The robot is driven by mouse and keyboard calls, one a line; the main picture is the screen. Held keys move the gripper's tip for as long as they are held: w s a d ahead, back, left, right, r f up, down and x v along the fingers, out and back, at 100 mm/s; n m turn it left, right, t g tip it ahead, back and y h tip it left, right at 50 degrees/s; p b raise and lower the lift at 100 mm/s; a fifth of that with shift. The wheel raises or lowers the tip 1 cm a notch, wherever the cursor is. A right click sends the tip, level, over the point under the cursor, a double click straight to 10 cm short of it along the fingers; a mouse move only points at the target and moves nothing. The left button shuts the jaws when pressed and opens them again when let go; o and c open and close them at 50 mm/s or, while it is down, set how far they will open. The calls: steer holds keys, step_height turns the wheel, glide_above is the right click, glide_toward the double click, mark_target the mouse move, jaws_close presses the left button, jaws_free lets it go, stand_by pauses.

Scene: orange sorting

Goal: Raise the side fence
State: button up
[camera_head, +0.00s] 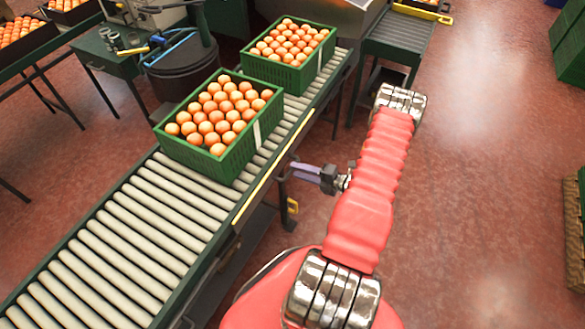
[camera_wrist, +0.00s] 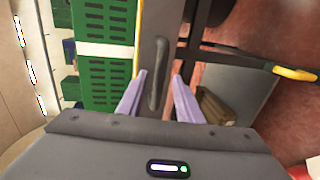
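The side fence appears as a dark grey rail with a yellow top edge (camera_head: 258,194) along the right side of the roller conveyor. In the wrist view its grey face (camera_wrist: 150,22) carries a dark grey upright handle (camera_wrist: 157,75). My gripper (camera_head: 298,171) is beside the rail, to its right in the head view. In the wrist view my gripper (camera_wrist: 160,75) has its two lilac fingers apart, with the handle appearing between them. I cannot tell whether the fingers touch the handle or how far off it is.
Two green crates of oranges, a nearer one (camera_head: 239,156) and a farther one (camera_head: 323,60), stand on the conveyor rollers (camera_head: 105,260). A yellow-ended bar (camera_wrist: 297,73) sticks out at right in the wrist view. The red floor (camera_head: 470,200) right of my arm is clear.

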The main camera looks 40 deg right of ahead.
steer(key=shift+x, duration=1.9)
jaws_close()
